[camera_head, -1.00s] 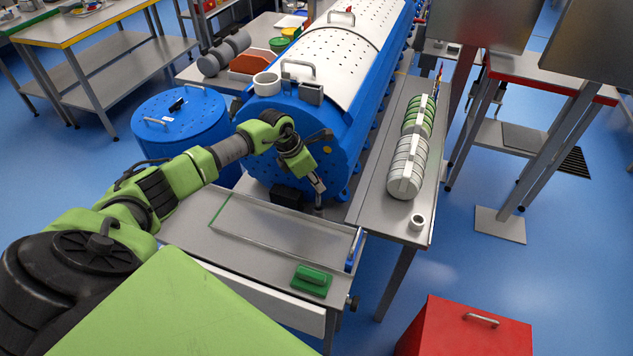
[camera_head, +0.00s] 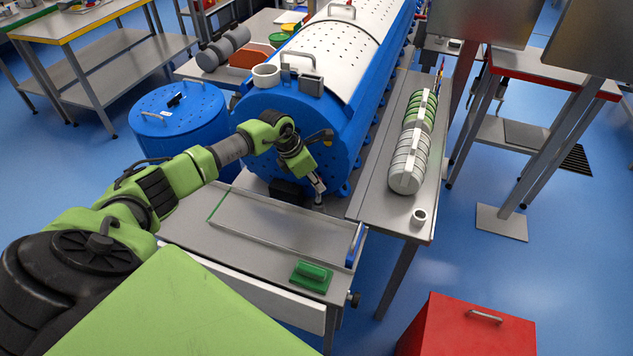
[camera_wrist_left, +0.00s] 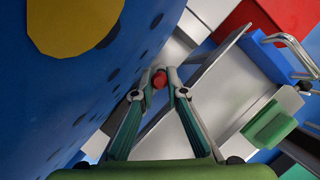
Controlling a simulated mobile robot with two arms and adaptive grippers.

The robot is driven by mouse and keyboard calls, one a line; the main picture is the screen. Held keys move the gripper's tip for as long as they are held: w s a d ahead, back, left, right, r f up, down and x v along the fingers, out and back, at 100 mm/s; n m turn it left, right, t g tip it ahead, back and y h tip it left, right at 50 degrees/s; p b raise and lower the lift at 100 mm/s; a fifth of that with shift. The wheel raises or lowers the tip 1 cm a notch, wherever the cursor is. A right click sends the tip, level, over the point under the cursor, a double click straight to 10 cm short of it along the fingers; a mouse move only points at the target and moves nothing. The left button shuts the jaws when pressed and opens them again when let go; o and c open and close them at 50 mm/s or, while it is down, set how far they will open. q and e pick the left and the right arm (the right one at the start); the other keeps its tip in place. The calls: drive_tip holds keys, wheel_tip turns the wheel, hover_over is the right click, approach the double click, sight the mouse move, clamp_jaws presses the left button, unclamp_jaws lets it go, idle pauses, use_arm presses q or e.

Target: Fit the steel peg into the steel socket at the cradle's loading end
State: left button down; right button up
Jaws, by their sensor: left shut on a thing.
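My left gripper (camera_head: 319,190) points down close to the lower right of the blue drum's front face, just beyond the steel table with the shallow tray. In the left wrist view its two fingers (camera_wrist_left: 160,80) come together on a small red rounded thing (camera_wrist_left: 159,79). I cannot tell whether this is part of the steel peg; no steel shaft shows clearly. The steel socket cannot be made out in either view. My right gripper is not in view.
The blue drum (camera_head: 285,140) stands close to my arm, with a black block (camera_head: 287,192) at its foot. A shallow tray (camera_head: 265,238) and green block (camera_head: 312,274) occupy the near table.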

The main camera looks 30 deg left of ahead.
use_arm(q)
drive_tip(key=shift+f+b, duration=0.65)
drive_tip(key=shift+f, duration=0.1)
drive_tip(key=c, duration=2)
unclamp_jaws()
drive_tip(key=shift+r, duration=0.1)
drive_tip(key=shift+o, duration=0.2)
drive_tip(key=v, duration=1.2)
